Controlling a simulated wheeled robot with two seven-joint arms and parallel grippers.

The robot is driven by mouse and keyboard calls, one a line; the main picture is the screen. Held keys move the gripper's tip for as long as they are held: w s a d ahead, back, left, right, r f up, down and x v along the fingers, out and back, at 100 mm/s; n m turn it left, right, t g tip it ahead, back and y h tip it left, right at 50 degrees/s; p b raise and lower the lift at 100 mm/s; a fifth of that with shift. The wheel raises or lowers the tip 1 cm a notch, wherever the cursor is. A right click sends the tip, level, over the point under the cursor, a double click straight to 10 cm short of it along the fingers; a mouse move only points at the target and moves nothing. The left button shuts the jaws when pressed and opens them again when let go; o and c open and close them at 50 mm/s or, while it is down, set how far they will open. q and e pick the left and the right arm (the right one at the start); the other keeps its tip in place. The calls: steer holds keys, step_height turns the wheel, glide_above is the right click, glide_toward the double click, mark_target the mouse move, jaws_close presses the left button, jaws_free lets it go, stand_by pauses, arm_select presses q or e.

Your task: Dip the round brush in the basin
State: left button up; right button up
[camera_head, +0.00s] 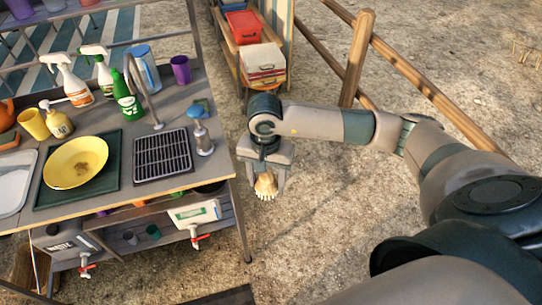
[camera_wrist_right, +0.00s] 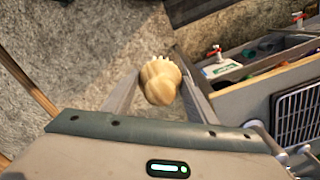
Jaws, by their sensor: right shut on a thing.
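The round brush (camera_head: 265,188) is pale wood with a rounded body and short bristles. My right gripper (camera_head: 265,176) is shut on it and holds it over the gravel, right of the counter's right edge. In the right wrist view the brush (camera_wrist_right: 160,82) sits between the two fingers with its bristles at the far end. A pale, shallow tub (camera_head: 12,188), which looks like the basin, is cut off by the left picture edge. A yellow bowl (camera_head: 76,161) with a brown stain lies on a dark green mat. My left gripper is out of view.
A black rack (camera_head: 162,155), a tap (camera_head: 148,92), a blue-topped dispenser (camera_head: 201,135) and several spray bottles stand on the counter (camera_head: 215,180). Containers with red taps sit below. A wooden fence (camera_head: 358,60) and a crate shelf (camera_head: 262,62) stand behind. Open gravel lies right.

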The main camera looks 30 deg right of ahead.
steer(key=s+a+f+n, duration=0.2)
steer(key=s+a+n, duration=0.2)
steer(key=n, duration=0.5)
steer(key=shift+s+a+f+b, duration=0.3)
steer(key=shift+s+f, duration=0.05)
steer(key=shift+s, duration=0.8)
steer(key=shift+a, duration=0.1)
